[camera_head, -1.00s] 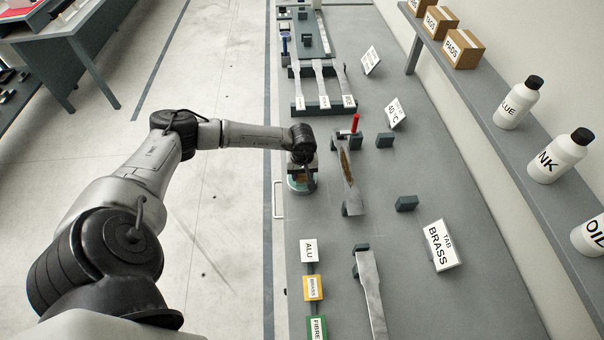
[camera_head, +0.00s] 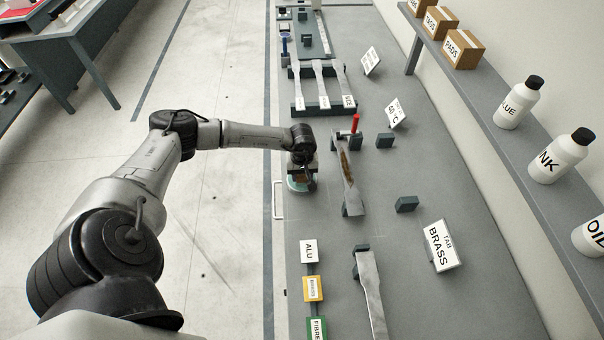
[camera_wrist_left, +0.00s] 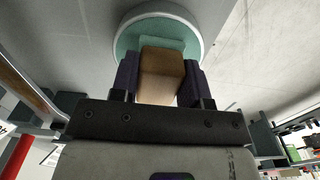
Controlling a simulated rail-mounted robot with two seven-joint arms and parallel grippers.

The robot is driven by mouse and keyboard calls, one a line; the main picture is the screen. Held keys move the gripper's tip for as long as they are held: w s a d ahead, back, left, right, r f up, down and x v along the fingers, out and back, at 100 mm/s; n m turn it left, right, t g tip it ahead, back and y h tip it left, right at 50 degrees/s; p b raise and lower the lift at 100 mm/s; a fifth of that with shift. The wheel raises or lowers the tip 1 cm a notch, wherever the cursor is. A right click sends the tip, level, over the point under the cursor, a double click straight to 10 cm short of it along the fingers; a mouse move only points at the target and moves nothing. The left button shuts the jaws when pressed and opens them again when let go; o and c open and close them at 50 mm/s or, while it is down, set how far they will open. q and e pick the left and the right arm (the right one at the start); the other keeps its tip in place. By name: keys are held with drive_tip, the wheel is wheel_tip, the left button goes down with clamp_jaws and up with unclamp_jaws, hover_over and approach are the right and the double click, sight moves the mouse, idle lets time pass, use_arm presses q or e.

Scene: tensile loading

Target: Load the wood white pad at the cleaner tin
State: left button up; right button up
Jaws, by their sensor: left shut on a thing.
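The cleaner tin (camera_head: 297,186) is a round, pale-rimmed tin with a teal surface, at the left edge of the bench. It also shows in the left wrist view (camera_wrist_left: 128,38). My left gripper (camera_head: 303,166) is over the tin and points down. In the left wrist view my left gripper (camera_wrist_left: 160,80) is shut on a brown wooden block (camera_wrist_left: 162,72), the wood pad, with a dark finger on each side. The block's end is at the teal surface, inside the rim. Its white pad face is hidden, and I cannot tell whether it touches the surface. My right gripper is not in view.
A metal strip with a brown-stained patch (camera_head: 346,168) lies on supports right of the tin, near a red-handled item (camera_head: 354,124). ALU (camera_head: 309,251), brass and fibre labels stand nearer. A rack of specimens (camera_head: 322,104) stands farther back. Bottles (camera_head: 561,157) line the right shelf.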

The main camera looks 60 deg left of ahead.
use_arm(q)
drive_tip(key=shift+r+p, duration=1.75)
drive_tip(key=shift+r, duration=1.7)
